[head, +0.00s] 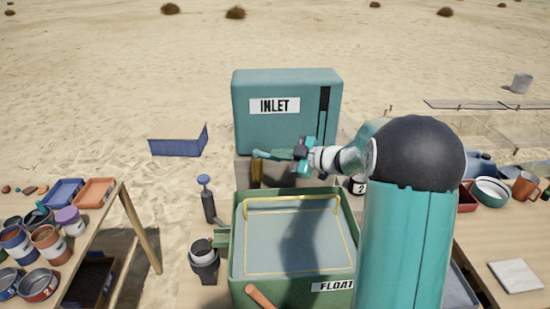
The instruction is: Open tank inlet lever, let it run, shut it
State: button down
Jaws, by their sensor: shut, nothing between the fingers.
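A thin teal bar, apparently the inlet lever (270,154), lies roughly level below the tank's front, above a brass-coloured upright piece (256,171). My gripper (300,156) is at the bar's right end, shut and empty. I cannot tell whether it touches the bar. The green FLOAT tank (239,255) is below and nearer, with greyish liquid and a yellow line inside. My arm hides its right side.
An orange-brown handle (262,298) lies at the float tank's near edge. A blue-topped bottle (207,200) and a dark cup (204,262) stand left of it. A blue folded panel (178,146) stands on the sand.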

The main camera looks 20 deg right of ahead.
jog(key=shift+w+d+n+g+y, duration=0.55)
jog(key=shift+w+n+g+y, duration=0.15)
jog(key=shift+n+g, duration=0.2)
jog(key=shift+w+d+n+g+y, duration=0.55)
jog(key=shift+w+n+g+y, duration=0.15)
jog(key=shift+n+g, duration=0.15)
jog(key=shift+f, duration=0.1)
jog(key=shift+a, duration=0.1)
